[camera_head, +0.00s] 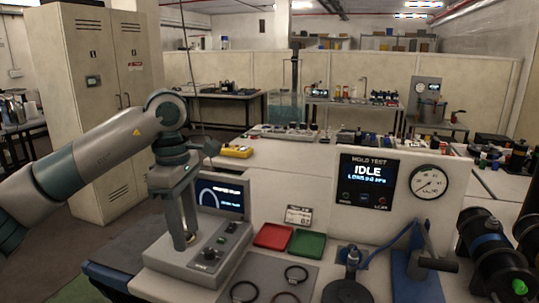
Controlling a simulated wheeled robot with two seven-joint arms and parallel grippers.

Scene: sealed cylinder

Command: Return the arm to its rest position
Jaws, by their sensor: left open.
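My left arm (95,160) comes in from the left and bends down at the wrist. My left gripper (186,241) points down over the grey console (205,258) with a small lit screen. Its fingers are narrow in this view and nothing shows between them. I cannot tell whether the fingertips touch the console's top. My right gripper is not in view.
Red (273,236) and green (306,245) trays stand right of the console. Several dark rings lie on a grey mat in front. A test panel (367,180) reads "IDLE", beside a gauge (428,182). A black cylinder (492,250) lies at the right.

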